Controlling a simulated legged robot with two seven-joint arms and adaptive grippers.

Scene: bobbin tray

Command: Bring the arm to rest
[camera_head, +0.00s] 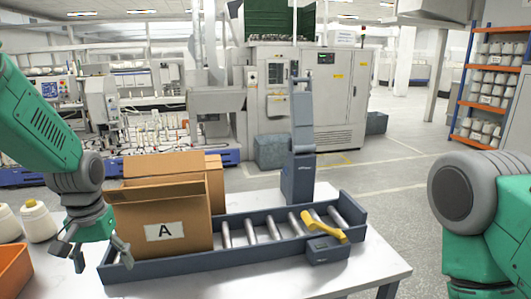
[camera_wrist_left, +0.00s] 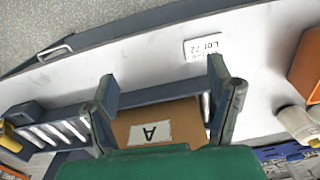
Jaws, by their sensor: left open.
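My left gripper (camera_head: 100,260) hangs at the left end of the roller tray, in front of and left of the box marked A. Its fingers are spread with nothing between them. In the left wrist view the left gripper (camera_wrist_left: 163,78) also shows open, with bare white table between its fingertips and the cardboard box A (camera_wrist_left: 152,118) behind them. In the head view the box A (camera_head: 190,222) stands upright and open-topped on the tray. My right arm shows at the right edge, but its gripper is out of the picture.
The dark blue roller tray (camera_head: 240,257) lies on the white table (camera_head: 385,268). A second box (camera_head: 215,185) stands behind box A. White cones (camera_head: 38,222) and an orange bin (camera_head: 12,272) are at the left.

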